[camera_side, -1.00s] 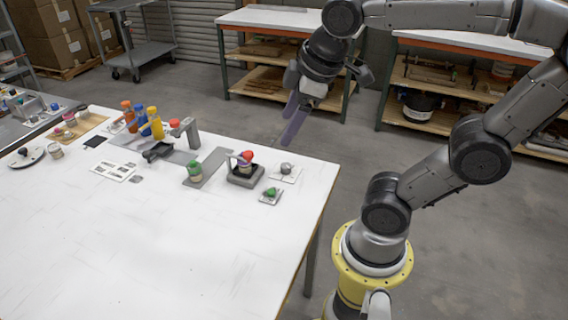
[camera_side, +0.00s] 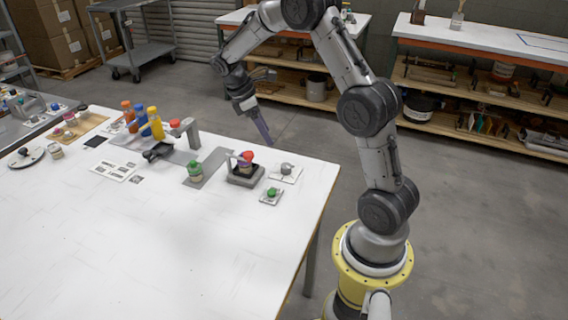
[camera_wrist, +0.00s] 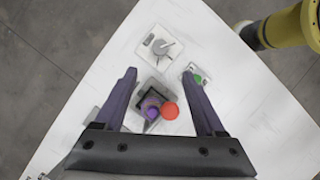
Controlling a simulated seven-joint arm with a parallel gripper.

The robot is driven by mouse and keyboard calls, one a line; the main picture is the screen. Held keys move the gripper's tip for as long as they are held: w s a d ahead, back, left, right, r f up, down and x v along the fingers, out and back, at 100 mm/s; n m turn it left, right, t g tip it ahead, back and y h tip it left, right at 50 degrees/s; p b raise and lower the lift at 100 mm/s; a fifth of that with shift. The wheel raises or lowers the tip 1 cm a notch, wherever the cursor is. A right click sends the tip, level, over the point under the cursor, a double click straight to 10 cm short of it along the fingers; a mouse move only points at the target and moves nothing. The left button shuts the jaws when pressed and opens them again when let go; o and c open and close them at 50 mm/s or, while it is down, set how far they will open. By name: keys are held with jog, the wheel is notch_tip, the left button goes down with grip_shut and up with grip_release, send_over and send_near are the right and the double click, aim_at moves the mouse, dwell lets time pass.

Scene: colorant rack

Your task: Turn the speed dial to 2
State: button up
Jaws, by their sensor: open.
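The speed dial (camera_side: 286,169) is a grey knob on a white square plate near the table's right edge. In the wrist view the dial (camera_wrist: 161,46) lies at the top, with printed marks around it that are too small to read. My gripper (camera_side: 268,140) is in the air above the table's far right edge, pointing down, above and apart from the dial. In the wrist view my gripper (camera_wrist: 164,72) has its two purple fingers spread, with nothing held between them. The dial shows beyond the fingertips, a little above the gap between them.
A dark device (camera_side: 244,176) with a red knob and purple part stands left of the dial. A green button (camera_side: 272,192) on a small plate is just in front. The table front (camera_side: 150,250) is clear.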

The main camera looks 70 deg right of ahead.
aim_at(286, 165)
jog(key=x, duration=1.4)
jog(key=shift+r, duration=0.1)
grip_shut()
